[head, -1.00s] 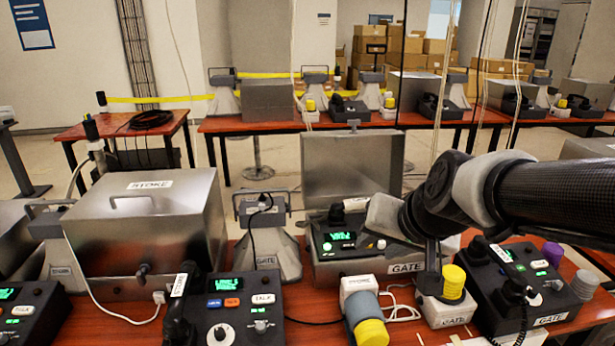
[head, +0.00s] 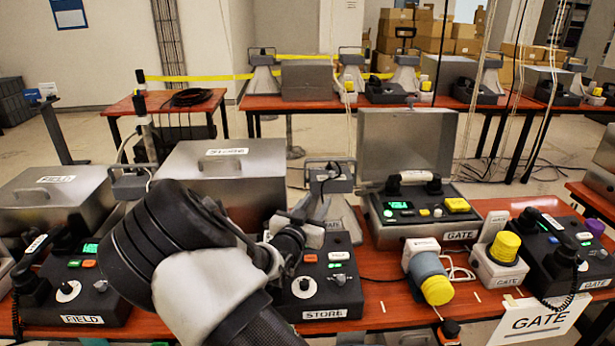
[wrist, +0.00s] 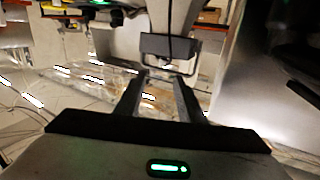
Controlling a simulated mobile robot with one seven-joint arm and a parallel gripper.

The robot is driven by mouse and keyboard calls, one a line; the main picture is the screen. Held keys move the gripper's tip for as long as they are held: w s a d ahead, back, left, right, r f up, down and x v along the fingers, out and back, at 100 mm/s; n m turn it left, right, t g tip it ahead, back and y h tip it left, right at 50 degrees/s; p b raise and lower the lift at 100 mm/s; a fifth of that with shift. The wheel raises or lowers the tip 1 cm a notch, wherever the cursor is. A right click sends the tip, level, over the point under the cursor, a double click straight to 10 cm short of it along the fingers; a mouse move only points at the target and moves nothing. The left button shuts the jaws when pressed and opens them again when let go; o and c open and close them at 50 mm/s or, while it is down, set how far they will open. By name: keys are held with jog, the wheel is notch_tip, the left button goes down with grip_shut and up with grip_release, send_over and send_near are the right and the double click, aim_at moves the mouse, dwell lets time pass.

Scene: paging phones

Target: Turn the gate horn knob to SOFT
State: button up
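The gate horn (head: 340,180) is a grey horn on a flared stand with a U-shaped bracket, behind the STORE phone; its label, partly covered, appears to read GATE. I cannot make out a knob or a SOFT mark on it. My gripper (wrist: 160,80) shows two separated fingers with nothing held between them in the wrist view. A grey horn with a dark bracket (wrist: 170,46) lies beyond the fingertips there. In the head view my wrist and forearm hide much of the gripper, which is just left of the horn stand.
The open GATE phone case (head: 408,147) stands right of the horn. A yellow-knobbed white GATE box (head: 480,268) and a grey cylinder with yellow end (head: 428,270) are farther right. The STORE phone (head: 345,290) and closed steel box (head: 240,172) stand close to my arm. Cables hang about.

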aim_at(331, 175)
jog(key=x, duration=0.5)
jog(key=b+x, duration=0.1)
jog(key=x, duration=1.1)
jog(key=shift+w+a+r+b, duration=0.2)
jog(key=shift+a+r+b, duration=0.05)
jog(key=shift+r+b, duration=0.15)
grip_shut()
